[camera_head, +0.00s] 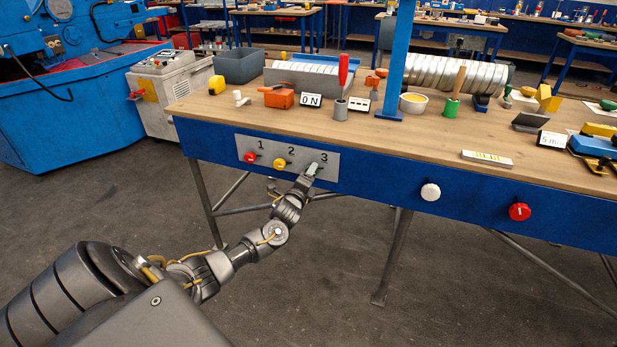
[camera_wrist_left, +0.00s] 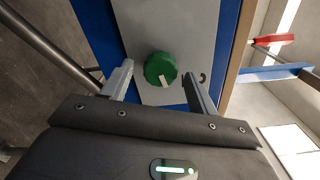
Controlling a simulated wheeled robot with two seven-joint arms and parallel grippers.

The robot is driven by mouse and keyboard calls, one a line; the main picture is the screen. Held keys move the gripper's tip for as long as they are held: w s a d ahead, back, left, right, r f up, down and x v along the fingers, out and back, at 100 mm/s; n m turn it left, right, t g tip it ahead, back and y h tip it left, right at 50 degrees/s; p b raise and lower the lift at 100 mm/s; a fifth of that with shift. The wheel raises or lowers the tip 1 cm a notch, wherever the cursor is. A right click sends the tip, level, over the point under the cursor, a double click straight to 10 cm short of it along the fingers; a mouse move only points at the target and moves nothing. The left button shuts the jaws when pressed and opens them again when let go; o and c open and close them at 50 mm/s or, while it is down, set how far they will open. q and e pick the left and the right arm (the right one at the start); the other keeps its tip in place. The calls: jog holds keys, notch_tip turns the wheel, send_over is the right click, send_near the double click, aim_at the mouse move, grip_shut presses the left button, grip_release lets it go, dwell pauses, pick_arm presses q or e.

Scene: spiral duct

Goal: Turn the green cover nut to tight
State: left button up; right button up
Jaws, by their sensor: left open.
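The green cover nut (camera_wrist_left: 158,64) sits on a grey plate (camera_wrist_left: 185,25) in the left wrist view. It is round, with a short pale bar on its face pointing toward the lower right of that view. My left gripper (camera_wrist_left: 157,73) is open, with one finger on each side of the nut and visible gaps to both. In the head view my left gripper (camera_head: 311,172) is at the plate (camera_head: 237,150) under the number 3 and mostly hides the nut. A small dark curved mark (camera_wrist_left: 203,77) is on the plate beside the right finger. My right gripper is not in view.
A red knob (camera_head: 250,157) and a yellow knob (camera_head: 279,163) sit left of my gripper under 1 and 2. A white knob (camera_head: 430,192) and a red dial (camera_head: 519,212) are farther right on the blue front. The wooden bench top (camera_head: 400,135) above holds many items.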

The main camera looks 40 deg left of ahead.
pick_arm(q)
jog(key=v, duration=1)
jog(key=shift+s+p, duration=0.3)
jog(key=shift+s, duration=0.05)
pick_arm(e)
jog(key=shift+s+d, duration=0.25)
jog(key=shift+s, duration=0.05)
pick_arm(q)
jog(key=shift+d, duration=0.15)
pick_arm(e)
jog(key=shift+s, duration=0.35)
